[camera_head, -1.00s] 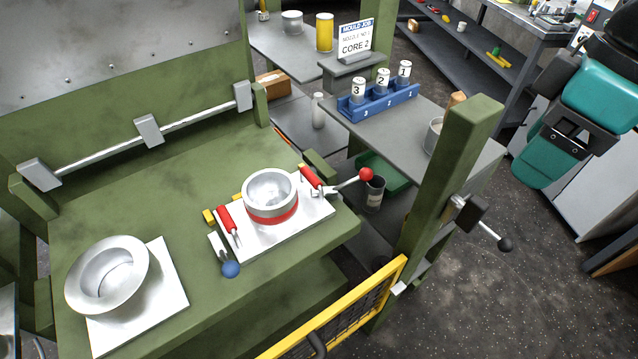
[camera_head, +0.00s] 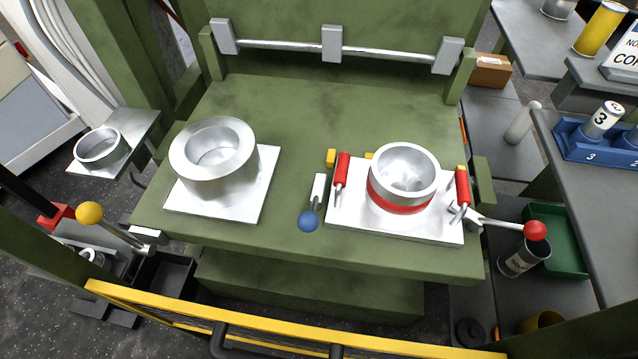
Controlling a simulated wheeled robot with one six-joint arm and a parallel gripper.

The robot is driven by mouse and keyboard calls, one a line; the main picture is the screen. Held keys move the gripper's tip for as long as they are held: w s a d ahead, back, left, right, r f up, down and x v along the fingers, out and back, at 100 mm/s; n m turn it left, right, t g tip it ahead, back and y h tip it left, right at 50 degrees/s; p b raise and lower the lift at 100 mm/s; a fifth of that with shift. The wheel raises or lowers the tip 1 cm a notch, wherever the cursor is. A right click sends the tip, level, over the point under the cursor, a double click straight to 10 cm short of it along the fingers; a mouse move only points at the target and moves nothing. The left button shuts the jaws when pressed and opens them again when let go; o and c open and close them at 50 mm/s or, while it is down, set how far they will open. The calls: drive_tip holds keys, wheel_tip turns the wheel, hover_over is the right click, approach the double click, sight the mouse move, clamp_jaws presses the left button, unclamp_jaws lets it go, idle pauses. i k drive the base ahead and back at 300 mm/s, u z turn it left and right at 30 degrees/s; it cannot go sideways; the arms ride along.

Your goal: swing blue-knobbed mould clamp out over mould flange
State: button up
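The blue-knobbed clamp (camera_head: 318,190) is at the left edge of the right-hand mould plate, its blue knob (camera_head: 308,221) at the front near the table edge. Its short light arm runs back from the knob, beside the plate. The right-hand mould (camera_head: 404,172) is a silver cup with a red band, standing on a white plate (camera_head: 350,214). A red-knobbed clamp lever (camera_head: 500,224) points out to the right of that plate, its knob (camera_head: 536,230) beyond the table edge. Red-handled toggles (camera_head: 342,170) stand on both sides of the cup. My gripper is not in view.
A flanged silver mould (camera_head: 213,158) stands on another white plate at left. A yellow guard rail (camera_head: 270,325) crosses the front. A yellow-knobbed lever (camera_head: 90,213) rises at front left. The green table (camera_head: 300,110) is clear behind the moulds.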

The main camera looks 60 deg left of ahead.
sight(308, 221)
drive_tip(key=u, duration=0.5)
drive_tip(key=k, duration=0.7)
drive_tip(key=u, duration=0.05)
